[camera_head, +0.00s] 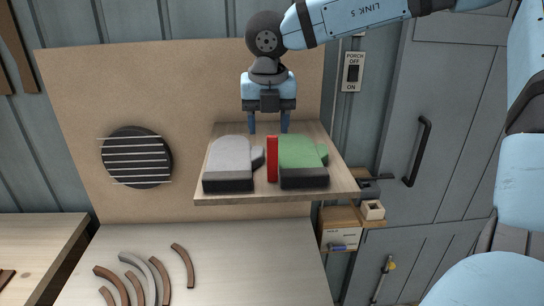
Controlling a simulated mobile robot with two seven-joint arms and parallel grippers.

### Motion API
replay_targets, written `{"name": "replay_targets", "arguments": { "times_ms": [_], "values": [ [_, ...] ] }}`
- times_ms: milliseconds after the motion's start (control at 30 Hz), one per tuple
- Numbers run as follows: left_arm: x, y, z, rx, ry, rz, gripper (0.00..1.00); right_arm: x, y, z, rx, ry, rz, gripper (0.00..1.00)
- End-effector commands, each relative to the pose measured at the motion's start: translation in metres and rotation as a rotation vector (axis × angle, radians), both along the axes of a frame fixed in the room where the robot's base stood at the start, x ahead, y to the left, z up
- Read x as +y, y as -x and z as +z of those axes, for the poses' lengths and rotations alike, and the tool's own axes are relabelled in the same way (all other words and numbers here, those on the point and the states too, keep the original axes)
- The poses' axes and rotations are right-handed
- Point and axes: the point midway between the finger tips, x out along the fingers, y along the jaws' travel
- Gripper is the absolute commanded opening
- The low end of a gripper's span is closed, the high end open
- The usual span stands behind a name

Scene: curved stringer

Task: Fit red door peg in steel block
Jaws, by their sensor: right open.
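A red upright bar (272,159), which looks like the red door peg, stands on a wooden shelf (330,191) between a grey mitten-shaped piece (228,158) and a green mitten-shaped piece (299,155). My right gripper (269,128) comes down from above at the back of the shelf. Its two blue fingers are apart with nothing between them. The fingers are above and behind the red bar. I cannot make out a steel block with certainty. My left gripper is out of the picture.
A dark round vent with slats (137,157) is on the board at left. Curved brown and grey strips (154,278) lie on the pale surface below. Small boxes (340,229) sit right of the shelf. Grey cabinet doors (440,130) fill the right side.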

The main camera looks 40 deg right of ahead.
Motion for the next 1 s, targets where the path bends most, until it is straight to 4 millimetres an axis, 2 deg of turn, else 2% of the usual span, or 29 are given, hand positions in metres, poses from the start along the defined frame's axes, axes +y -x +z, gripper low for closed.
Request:
{"name": "replay_targets", "arguments": {
  "times_ms": [233, 367, 500, 800, 1000],
  "values": [
    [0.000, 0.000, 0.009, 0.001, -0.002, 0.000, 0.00, -0.005, 0.000, -0.017, 0.002, -0.002, 0.000, 0.53],
    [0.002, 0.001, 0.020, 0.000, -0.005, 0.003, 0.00, -0.011, 0.001, -0.036, 0.005, -0.003, 0.001, 0.53],
    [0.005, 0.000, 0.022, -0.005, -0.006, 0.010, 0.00, -0.012, -0.002, -0.054, 0.001, 0.000, 0.001, 0.53],
    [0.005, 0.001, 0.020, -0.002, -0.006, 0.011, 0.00, -0.013, -0.002, -0.059, -0.001, 0.001, 0.000, 0.53],
    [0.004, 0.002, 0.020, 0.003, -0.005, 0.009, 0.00, -0.013, -0.002, -0.059, -0.001, 0.001, 0.000, 0.07]
  ]
}}
